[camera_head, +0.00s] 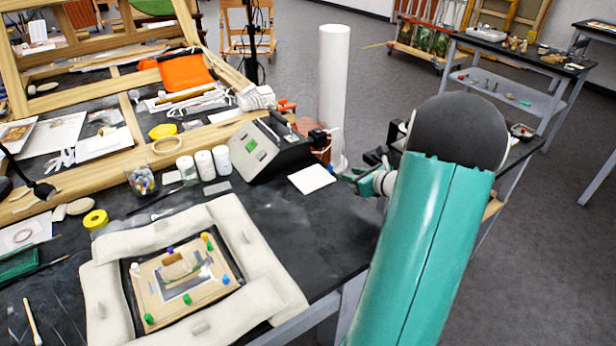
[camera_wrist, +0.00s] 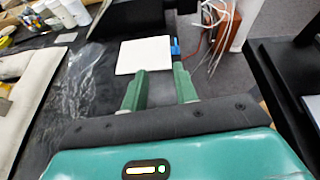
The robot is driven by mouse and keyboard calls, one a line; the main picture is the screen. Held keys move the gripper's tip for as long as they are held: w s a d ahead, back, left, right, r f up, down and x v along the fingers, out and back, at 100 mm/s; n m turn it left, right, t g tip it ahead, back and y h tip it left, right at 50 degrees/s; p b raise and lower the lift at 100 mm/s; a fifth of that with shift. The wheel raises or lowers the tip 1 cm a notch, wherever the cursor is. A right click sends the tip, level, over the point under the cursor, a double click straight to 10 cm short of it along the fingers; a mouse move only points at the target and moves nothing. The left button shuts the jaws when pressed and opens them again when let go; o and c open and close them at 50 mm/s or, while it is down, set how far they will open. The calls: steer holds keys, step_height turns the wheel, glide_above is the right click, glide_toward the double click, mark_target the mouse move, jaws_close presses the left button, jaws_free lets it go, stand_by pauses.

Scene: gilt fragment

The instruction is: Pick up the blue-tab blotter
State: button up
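The blue-tab blotter (camera_wrist: 143,56) is a flat white square with a blue tab (camera_wrist: 175,47) at its right edge in the wrist view. It lies on the dark tabletop, and a white square at the same place shows in the head view (camera_head: 311,179). My gripper (camera_wrist: 158,69) is open, with its two green fingers apart and nothing between them. The fingertips are near the blotter's near right side in the wrist view; contact cannot be told. In the head view my gripper (camera_head: 368,181) is to the right of the blotter, partly hidden by my arm.
A dark box device (camera_head: 268,148) stands behind and left of the blotter. White jars (camera_head: 204,163) stand farther left. A white cylinder (camera_head: 334,95) and a brown block with cables (camera_wrist: 208,45) are close behind. A cushioned frame (camera_head: 250,230) fills the front left.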

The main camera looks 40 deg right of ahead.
steer(key=shift+s+d+f+m+h, duration=0.15)
steer(key=shift+s+d+f+m, duration=0.15)
steer(key=shift+d, duration=0.2)
steer(key=shift+s+d+f+m+h, duration=0.2)
steer(key=shift+d+m, duration=0.1)
steer(key=shift+d, duration=0.15)
steer(key=shift+w+d+f, duration=0.15)
steer(key=shift+w+d, duration=0.05)
steer(key=shift+w, duration=0.1)
glide_toward(334, 174)
steer(key=w, duration=0.2)
steer(key=w+r, duration=0.1)
steer(key=w, duration=0.1)
steer(key=shift+w, duration=0.1)
steer(key=shift+x, duration=2.65)
steer(key=shift+d, duration=0.15)
jaws_close()
